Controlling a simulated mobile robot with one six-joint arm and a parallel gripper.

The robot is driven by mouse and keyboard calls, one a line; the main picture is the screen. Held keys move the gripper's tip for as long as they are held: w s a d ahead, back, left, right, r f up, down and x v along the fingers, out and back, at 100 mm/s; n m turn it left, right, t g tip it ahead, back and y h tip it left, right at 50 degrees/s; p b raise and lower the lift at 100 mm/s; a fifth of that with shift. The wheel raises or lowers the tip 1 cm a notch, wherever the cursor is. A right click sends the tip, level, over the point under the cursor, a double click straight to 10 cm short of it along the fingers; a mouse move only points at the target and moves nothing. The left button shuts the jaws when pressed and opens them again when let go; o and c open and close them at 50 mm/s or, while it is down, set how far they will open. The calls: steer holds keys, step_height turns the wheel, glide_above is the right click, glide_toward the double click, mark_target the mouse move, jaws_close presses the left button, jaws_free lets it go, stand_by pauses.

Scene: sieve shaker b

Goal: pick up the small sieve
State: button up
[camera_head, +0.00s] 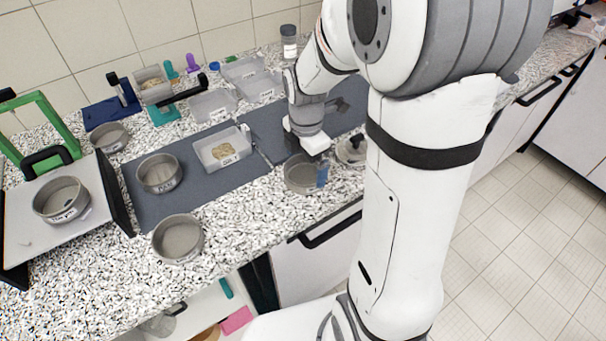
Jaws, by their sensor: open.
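Several round metal sieves stand on the counter, and I cannot tell by size which one is the small sieve. One sieve (300,178) is right under my gripper (318,160), at the front edge of the dark mat, with a blue patch at its right side. My gripper is open and points down at this sieve's rim; its fingertips are partly hidden, and I cannot tell whether they touch it. Other sieves are on the mat's left part (160,173), in front of the mat (178,238), on the scale-like tray (61,202) and at the back left (109,137).
A clear bin with grainy contents (222,150) stands on the mat (190,205). More clear bins (212,105) and a jar (289,42) are behind. A round metal lid-like piece (351,150) lies right of the near sieve. A green frame (40,125) stands at left.

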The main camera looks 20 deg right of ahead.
mark_target(305, 177)
step_height(305, 177, down, 4)
steer(key=shift+r, duration=0.25)
steer(key=c, duration=0.7)
